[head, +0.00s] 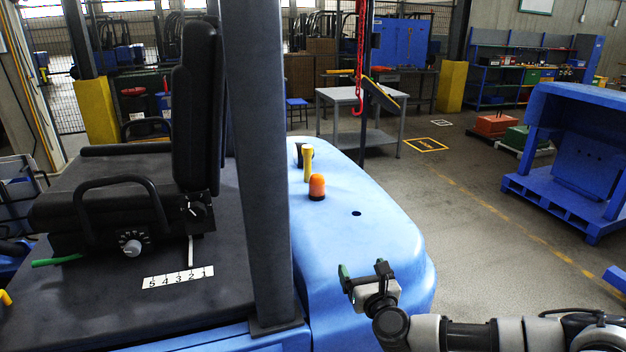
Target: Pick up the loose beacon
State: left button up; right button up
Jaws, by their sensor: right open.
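The loose beacon (317,188) is a small orange dome on a dark base. It stands upright on the blue rear body (345,215) of the forklift, right of the dark post. My right gripper (364,270) is open and empty, near the right edge of the blue body. It is apart from the beacon, lower and to the right of it in the head view. My left gripper is not in view.
A yellow post-like part (307,163) stands just behind the beacon. A dark hole (356,213) is in the blue surface. The thick dark post (257,170) and black seat (196,110) stand to the left. A red chain with hook (358,80) hangs behind.

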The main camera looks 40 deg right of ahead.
aim_at(316, 182)
jog(key=i+l, duration=0.3)
jog(key=i, duration=0.2)
jog(key=i+l, duration=0.35)
jog(key=i, duration=0.15)
